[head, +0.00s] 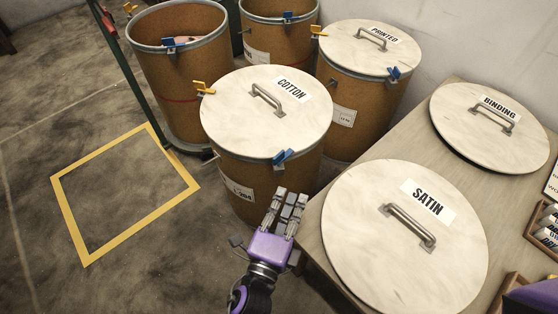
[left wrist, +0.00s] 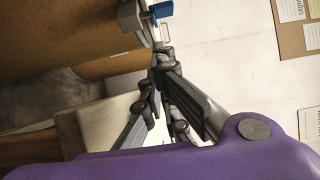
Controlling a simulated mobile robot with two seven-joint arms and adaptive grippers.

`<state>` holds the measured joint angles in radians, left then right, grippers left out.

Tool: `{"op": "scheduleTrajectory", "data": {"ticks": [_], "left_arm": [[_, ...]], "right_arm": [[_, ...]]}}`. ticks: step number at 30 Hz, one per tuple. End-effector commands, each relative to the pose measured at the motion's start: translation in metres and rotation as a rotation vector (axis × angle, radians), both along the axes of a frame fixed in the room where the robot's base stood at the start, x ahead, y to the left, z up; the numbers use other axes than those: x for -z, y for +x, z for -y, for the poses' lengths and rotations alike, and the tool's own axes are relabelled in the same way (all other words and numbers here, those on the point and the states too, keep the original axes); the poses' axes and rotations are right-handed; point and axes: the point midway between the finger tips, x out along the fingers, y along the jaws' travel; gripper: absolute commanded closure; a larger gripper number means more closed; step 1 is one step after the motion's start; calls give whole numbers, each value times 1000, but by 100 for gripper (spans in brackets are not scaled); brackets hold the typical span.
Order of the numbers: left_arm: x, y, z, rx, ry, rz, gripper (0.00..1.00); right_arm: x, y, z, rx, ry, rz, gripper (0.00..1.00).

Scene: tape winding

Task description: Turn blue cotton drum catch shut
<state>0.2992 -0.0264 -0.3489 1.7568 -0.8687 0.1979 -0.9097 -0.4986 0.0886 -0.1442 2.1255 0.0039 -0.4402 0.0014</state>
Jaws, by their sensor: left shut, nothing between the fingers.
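The cotton drum (head: 230,178) is a brown fibre drum under a pale round lid (head: 245,120) with a grey handle and a COTTON label. Its blue catch (head: 283,157) sits on the front right rim. In the left wrist view a blue catch (left wrist: 160,9) shows at the top, just beyond the fingertips. A yellow catch (head: 204,88) is on the left side of the cotton rim. My left gripper (head: 284,197) is shut and empty, in front of the drum and below the blue catch, apart from it in the head view. My right gripper is not in view.
A wooden table (head: 313,222) at right bears the SATIN lid (head: 365,250) and the BINDING lid (head: 460,135), close beside my left gripper. The PRINTED drum (head: 350,90) and an open drum (head: 165,85) stand behind. A yellow floor square (head: 75,222) at left is empty.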

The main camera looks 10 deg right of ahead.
Motion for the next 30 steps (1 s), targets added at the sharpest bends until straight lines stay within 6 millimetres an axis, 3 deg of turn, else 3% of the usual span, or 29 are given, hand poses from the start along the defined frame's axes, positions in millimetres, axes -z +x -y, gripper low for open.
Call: {"op": "scheduleTrajectory", "data": {"ticks": [4,9,15,20,30], "left_arm": [[19,-15,-10,32,63,26,100],[13,-29,-7,116,71,45,100],[4,-30,-1,145,6,6,100],[3,-15,11,145,-2,3,100],[3,40,58,145,-2,3,100]], "right_arm": [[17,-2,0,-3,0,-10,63],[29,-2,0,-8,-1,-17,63],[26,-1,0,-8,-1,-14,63],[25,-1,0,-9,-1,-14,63],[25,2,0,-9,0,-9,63]]}}
